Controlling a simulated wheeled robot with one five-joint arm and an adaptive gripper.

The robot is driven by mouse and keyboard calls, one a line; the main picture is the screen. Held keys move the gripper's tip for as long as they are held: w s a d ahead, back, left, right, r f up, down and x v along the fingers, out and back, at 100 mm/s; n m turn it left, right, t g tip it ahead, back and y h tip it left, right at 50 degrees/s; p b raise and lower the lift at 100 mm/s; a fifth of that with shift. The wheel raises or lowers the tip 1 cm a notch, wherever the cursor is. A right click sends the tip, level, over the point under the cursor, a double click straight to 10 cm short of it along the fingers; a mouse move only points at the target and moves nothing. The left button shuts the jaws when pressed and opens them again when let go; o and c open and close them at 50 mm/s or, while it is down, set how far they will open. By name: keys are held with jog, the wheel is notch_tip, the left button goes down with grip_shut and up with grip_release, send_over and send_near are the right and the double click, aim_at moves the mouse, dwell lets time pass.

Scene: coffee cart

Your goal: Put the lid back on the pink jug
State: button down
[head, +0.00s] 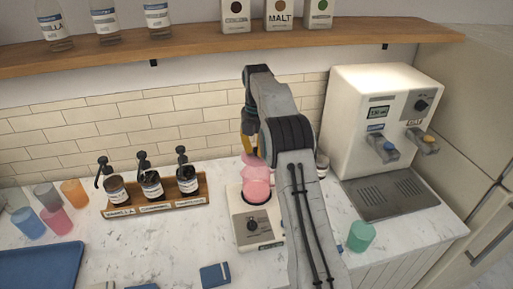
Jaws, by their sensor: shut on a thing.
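The pink jug (257,188) stands upright on a white base with a dark knob (252,224), left of my arm. Its right side is partly hidden by my arm. A pink lid (253,161) shows at the top of the jug, just under my gripper (249,148). My gripper points down and is shut on the lid. My arm covers much of the gripper. I cannot tell whether the lid is seated on the jug or a little above it.
A wooden rack (156,204) with several pump bottles stands to the left. A coffee machine (383,125) stands to the right. A green cup (361,236) is near the front right. Coloured cups and a blue tray (40,265) are at the left. A shelf (200,46) runs above.

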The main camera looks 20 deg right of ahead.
aim_at(257, 155)
jog(key=shift+f, duration=1.6)
jog(key=shift+f+b, duration=0.75)
jog(key=shift+f, duration=0.65)
jog(key=shift+p, duration=0.55)
jog(key=shift+f, duration=0.15)
dwell(1.2)
jog(key=c, duration=0.5)
grip_release()
jog(key=shift+c, duration=0.2)
